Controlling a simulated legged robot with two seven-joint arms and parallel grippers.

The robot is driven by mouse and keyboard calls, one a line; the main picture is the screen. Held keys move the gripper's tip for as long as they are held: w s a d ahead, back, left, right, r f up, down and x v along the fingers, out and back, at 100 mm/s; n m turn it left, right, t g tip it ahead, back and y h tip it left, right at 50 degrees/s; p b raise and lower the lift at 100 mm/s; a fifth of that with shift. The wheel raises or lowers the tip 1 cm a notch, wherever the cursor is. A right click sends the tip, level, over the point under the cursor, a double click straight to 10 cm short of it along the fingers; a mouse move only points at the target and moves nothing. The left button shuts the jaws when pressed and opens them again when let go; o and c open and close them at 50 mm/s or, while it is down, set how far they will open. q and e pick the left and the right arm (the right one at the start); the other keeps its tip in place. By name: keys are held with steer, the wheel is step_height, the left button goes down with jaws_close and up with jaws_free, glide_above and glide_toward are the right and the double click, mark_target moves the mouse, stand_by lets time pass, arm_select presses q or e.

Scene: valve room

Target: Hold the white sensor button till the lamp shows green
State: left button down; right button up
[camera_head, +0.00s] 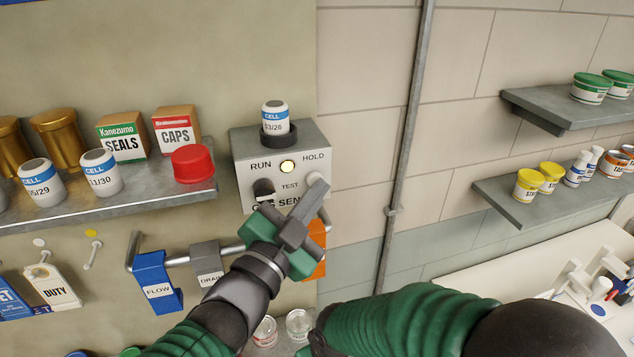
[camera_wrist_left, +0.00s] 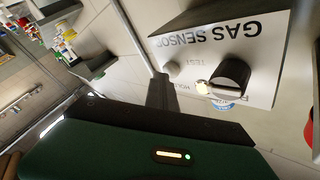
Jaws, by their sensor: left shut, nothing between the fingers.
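The grey gas sensor box (camera_head: 242,148) hangs on the wall with RUN, HOLD and TEST lettering. Its round lamp (camera_head: 287,167) glows pale yellow, not green; it also shows in the wrist view (camera_wrist_left: 203,88). The white button (camera_head: 317,180) is at the box's right, partly behind my fingers. A pale round button (camera_wrist_left: 171,54) shows by TEST in the wrist view. My left gripper (camera_head: 312,193) is shut and empty, its tip over or at the white button; I cannot tell if it touches.
A black knob (camera_head: 264,188) is left of the button. A white cell (camera_head: 275,117) stands in the box's top socket. Below, tags hang from a rail (camera_head: 178,261). A shelf (camera_head: 130,200) with cells and a red cap is left; a pipe (camera_head: 398,180) is right.

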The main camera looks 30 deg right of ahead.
stand_by(0.3)
arm_select(q)
steer(key=shift+s+a+b, duration=0.2)
steer(key=shift+s+b, duration=0.5)
steer(key=shift+s, duration=0.15)
steer(key=s+b, duration=0.1)
steer(key=s, duration=0.1)
steer(key=s+a+b, duration=0.1)
steer(key=s+b, duration=0.1)
steer(key=s, duration=0.1)
steer(key=shift+a, duration=0.15)
